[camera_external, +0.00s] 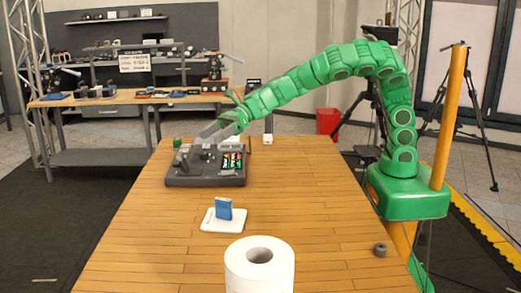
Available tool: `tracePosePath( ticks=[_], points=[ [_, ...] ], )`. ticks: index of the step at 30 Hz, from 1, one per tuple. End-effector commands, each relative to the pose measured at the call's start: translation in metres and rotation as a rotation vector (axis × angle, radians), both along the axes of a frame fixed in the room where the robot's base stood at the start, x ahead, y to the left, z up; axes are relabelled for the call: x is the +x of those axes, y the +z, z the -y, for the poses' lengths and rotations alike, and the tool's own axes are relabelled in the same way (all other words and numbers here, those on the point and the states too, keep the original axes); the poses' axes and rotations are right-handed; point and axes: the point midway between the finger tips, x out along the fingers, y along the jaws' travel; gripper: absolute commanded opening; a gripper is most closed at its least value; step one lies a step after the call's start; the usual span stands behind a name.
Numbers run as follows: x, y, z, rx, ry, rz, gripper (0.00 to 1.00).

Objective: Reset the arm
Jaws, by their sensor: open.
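My green arm reaches from the right side across the wooden table (270,200) toward its far left part. My gripper (203,135) is at the arm's end, low over a dark grey tray (205,181). Its fingers look grey and angled down to the left, and they are apart. I see nothing held between them. The tray holds small grey items and a group of red, green and white pieces (232,160). The gripper partly hides the tray's back edge, and I cannot tell whether it touches anything there.
A blue box (224,208) stands on a white pad (211,224) mid-table. A white paper roll (243,262) stands at the front. A small dark ring (380,250) lies at the right. A green object (177,142) and a white-based item (268,139) are at the back edge.

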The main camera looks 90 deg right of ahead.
Motion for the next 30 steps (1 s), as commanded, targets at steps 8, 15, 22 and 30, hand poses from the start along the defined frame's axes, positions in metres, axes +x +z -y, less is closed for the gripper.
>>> tracePosePath(
  ticks=[8,15,22,30],
  points=[
    [0.004,0.112,0.113,0.305,-0.492,-0.074,0.82],
    [-0.038,0.164,0.205,0.658,-0.868,-0.179,0.82],
    [-0.103,0.179,0.268,1.029,-1.174,-0.316,0.82],
    [-0.181,0.158,0.298,1.377,-1.452,-0.508,0.82]
  ],
)
